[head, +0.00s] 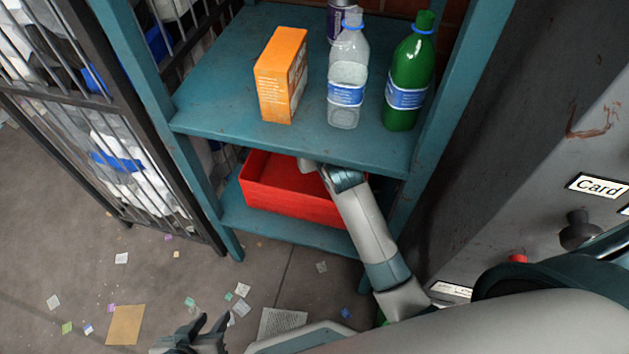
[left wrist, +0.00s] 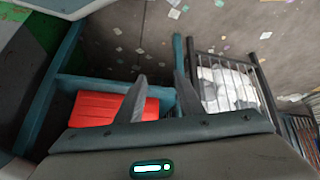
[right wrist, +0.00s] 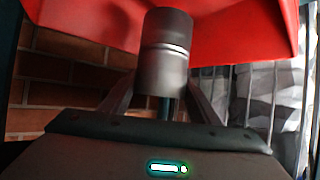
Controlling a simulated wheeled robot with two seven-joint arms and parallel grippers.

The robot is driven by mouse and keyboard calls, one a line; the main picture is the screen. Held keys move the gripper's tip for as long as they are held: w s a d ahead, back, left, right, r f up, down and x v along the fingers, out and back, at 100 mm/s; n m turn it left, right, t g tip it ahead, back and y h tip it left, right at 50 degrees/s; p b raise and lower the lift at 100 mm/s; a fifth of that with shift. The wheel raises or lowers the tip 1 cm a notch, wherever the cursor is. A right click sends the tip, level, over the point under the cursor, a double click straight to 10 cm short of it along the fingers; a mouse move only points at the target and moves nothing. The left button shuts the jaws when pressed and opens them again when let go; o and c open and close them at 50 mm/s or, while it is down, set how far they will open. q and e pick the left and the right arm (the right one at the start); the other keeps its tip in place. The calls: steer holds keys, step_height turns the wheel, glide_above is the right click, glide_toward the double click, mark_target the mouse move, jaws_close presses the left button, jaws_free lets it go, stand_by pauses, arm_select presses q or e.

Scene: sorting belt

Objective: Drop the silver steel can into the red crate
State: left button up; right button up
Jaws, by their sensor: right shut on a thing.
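The silver steel can (right wrist: 164,48) is between the fingers of my right gripper (right wrist: 161,92) in the right wrist view. The red crate (head: 300,203) is on the lower shelf, under the upper board. My right arm reaches in over the crate in the head view, and its gripper and the can are hidden there. In the right wrist view the red crate (right wrist: 240,30) shows close behind the can; I cannot tell whether they touch. My left gripper (head: 208,326) is open and empty over the floor; its spread fingers also show in the left wrist view (left wrist: 158,92).
The upper shelf (head: 215,95) holds an orange box (head: 281,77), a clear bottle (head: 347,75), a green bottle (head: 409,75) and a dark can (head: 337,22). A barred cage (head: 110,130) stands at left, a grey machine (head: 530,150) at right. Paper scraps litter the floor.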

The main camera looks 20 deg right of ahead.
stand_by(0.3)
